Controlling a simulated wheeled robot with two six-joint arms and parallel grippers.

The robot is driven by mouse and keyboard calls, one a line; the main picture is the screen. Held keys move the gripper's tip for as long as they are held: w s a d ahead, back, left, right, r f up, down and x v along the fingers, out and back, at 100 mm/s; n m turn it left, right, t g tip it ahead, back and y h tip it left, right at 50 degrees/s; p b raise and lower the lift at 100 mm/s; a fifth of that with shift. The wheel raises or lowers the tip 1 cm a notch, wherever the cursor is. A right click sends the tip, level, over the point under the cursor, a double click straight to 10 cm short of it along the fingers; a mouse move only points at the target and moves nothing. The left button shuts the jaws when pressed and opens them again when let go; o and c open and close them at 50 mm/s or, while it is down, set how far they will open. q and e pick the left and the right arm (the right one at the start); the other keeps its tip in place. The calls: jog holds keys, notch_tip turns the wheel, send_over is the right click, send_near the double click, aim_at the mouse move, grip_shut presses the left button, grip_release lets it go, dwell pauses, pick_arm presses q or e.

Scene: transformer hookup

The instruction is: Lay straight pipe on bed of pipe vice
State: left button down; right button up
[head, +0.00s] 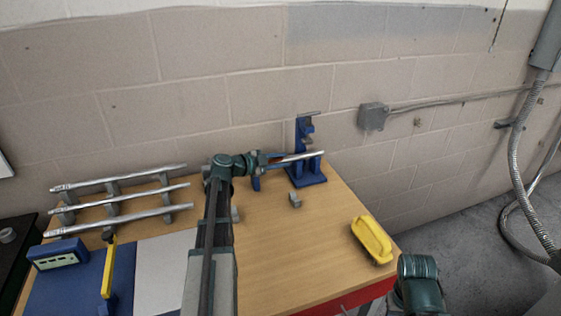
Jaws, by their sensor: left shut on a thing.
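A blue pipe vice (306,176) stands at the back right of the wooden table, with an upright frame and a grey screw on top. My left gripper (268,161) is shut on a short straight silver pipe (303,157), just left of the vice. The pipe reaches right across the vice at the height of its bed, roughly level. I cannot tell whether it touches the bed. The gripper hides the pipe's left end. Part of my right arm shows at the lower right, but its gripper is out of view.
Three long silver pipes (120,203) lie on a grey rack at the left. A blue meter box (58,254) and a yellow-handled tool (108,268) are in front. A small grey block (295,200) and a yellow-handled thing (372,240) are on the right. The table's middle is clear.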

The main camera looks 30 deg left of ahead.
pick_arm(q)
jog(key=c, duration=0.6)
grip_release()
jog(key=shift+p+v, duration=1.9)
jog(key=shift+v, duration=5.05)
